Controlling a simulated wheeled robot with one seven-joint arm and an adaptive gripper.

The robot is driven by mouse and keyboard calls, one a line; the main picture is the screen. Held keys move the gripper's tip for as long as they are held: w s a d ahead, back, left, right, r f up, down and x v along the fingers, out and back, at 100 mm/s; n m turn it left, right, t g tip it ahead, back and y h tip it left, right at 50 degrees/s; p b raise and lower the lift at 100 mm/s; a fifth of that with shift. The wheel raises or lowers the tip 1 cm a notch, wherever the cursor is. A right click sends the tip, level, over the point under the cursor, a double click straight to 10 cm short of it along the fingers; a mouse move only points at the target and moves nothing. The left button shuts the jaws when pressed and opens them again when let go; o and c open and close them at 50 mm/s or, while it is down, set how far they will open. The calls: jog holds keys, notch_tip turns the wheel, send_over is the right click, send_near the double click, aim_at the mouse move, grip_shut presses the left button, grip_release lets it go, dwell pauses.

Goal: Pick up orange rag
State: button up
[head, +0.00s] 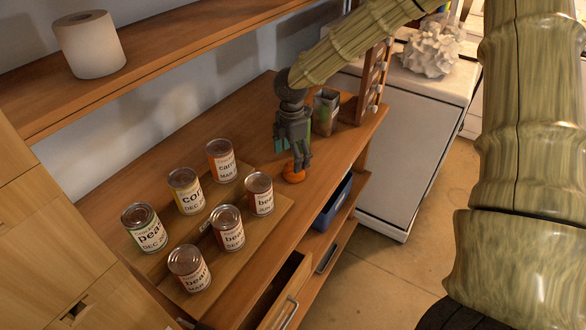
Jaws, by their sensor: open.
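The orange rag (294,173) is a small rounded orange lump on the wooden counter (262,165), near its front edge and right of the cans. My gripper (298,164) is open and points down right above the rag. The fingertips are at the rag's upper side; I cannot tell whether they touch it. The gripper hides part of the rag's top and back.
A dark bag-like packet (325,112) and a wooden rack (372,85) stand to the right. An open drawer (287,300) juts out below. A paper roll (89,45) sits on the shelf above.

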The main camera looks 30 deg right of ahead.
aim_at(288, 174)
jog(key=shift+w+f, duration=0.2)
jog(key=shift+s+d+f+p, duration=0.15)
jog(key=shift+s+f+p, duration=0.15)
jog(key=shift+s, duration=0.2)
jog(key=shift+s+d+f+p, duration=0.1)
jog(key=shift+s+f+p, duration=0.05)
jog(key=shift+s+p, duration=0.3)
jog(key=f, duration=0.1)
jog(key=w+f, duration=0.1)
jog(key=f, duration=0.1)
jog(key=shift+p, duration=0.35)
jog(key=shift+s+d+f, duration=0.1)
jog(key=shift+f, duration=0.1)
jog(key=shift+s, duration=0.2)
jog(key=shift+f, duration=0.1)
jog(key=shift+w, duration=0.1)
jog(key=c, duration=1.2)
